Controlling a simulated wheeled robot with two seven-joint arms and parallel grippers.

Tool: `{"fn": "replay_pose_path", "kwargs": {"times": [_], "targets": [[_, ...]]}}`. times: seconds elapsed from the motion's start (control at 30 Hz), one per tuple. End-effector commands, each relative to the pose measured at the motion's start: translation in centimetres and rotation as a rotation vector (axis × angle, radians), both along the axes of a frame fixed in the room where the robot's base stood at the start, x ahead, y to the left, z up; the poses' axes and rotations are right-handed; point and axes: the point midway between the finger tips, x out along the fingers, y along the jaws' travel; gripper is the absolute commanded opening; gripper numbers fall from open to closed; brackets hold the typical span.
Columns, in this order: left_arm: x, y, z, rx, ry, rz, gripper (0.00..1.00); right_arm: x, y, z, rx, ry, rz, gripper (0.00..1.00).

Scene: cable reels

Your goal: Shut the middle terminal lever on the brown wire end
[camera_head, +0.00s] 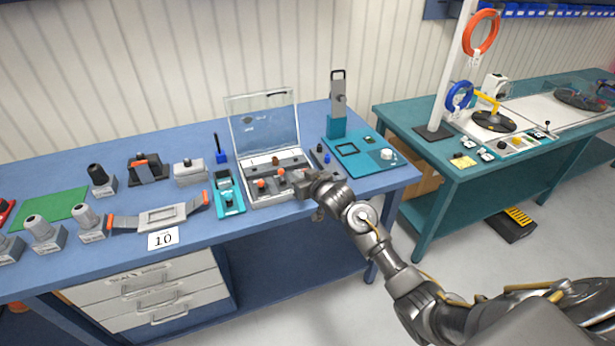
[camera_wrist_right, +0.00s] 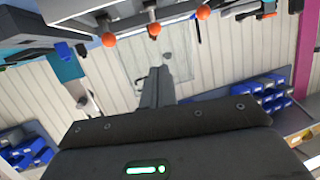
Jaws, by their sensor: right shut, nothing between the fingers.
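A grey terminal box (camera_head: 258,200) with an open clear lid (camera_head: 262,122) stands on the blue bench. Orange-tipped levers (camera_head: 261,184) show inside it. In the right wrist view, which looks upside down, three orange-tipped levers stand in a row: one at the left (camera_wrist_right: 108,39), the middle one (camera_wrist_right: 154,29) and one at the right (camera_wrist_right: 204,12). My right gripper (camera_head: 302,184) is at the box's right front side, shut and empty. In the wrist view its fingers (camera_wrist_right: 158,80) point towards the middle lever, apparently apart from it. The brown wire end cannot be made out. My left gripper is out of view.
A teal tray (camera_head: 229,193) stands close left of the box. A teal fixture board (camera_head: 365,168) with a grey upright post (camera_head: 338,98) is to its right. Several grey connectors and a number 10 card (camera_head: 163,238) lie further left. Another teal bench (camera_head: 450,185) stands at the right.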

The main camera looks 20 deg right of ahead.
Motion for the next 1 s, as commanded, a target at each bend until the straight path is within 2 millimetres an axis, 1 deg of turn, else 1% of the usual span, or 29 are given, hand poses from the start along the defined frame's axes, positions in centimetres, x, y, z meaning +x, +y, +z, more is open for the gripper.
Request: {"fn": "replay_pose_path", "kwargs": {"times": [0.03,0.1,0.2,0.33,0.57,0.9,0.97,1.0], "targets": [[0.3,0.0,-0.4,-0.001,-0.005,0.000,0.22,-0.8,-0.1,0.4,-0.001,-0.003,0.001,0.00],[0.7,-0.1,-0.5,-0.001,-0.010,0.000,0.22,-1.7,-0.3,1.0,0.000,-0.002,0.001,0.00],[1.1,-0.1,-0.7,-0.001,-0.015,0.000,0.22,-2.7,-0.6,1.9,-0.001,-0.001,-0.001,0.00],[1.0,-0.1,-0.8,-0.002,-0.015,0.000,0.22,-3.6,-0.7,2.5,0.000,0.000,0.000,0.00],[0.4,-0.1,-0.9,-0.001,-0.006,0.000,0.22,-4.0,-0.8,2.9,0.000,0.000,0.000,0.00],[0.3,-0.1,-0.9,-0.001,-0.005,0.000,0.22,-4.0,-0.8,2.9,0.000,0.000,0.000,0.00],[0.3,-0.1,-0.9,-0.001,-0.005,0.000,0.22,-4.0,-0.8,2.8,0.001,0.002,0.000,0.00],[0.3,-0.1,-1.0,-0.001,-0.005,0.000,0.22,-4.0,-0.8,2.4,0.001,0.007,-0.001,0.00]]}}
